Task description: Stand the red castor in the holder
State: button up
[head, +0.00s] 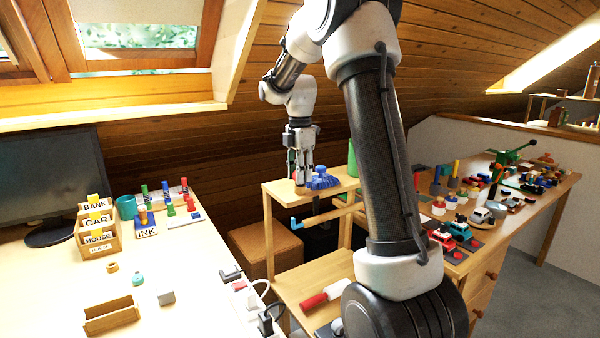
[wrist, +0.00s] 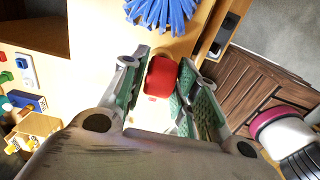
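In the wrist view a red, round-edged piece, which I take for the red castor (wrist: 161,77), fills the gap between the fingertips of my gripper (wrist: 163,72). The finger pads meet it on both sides, so my gripper looks shut on it. In the head view my gripper (head: 300,184) points down at the top of a small wooden stand (head: 283,190). A light-brown piece shows below the fingertips there, and the red of the castor is hard to make out. I cannot tell which thing is the holder.
A blue bristly thing (head: 323,182) is beside my gripper on the stand and also shows in the wrist view (wrist: 160,12). A red-and-white roller (head: 325,295) lies on the lower shelf. The right desk is crowded; the left desk (head: 190,270) has free room.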

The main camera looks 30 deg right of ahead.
jog(key=shift+o, duration=1.2)
notch_tip(320, 180, up, 12)
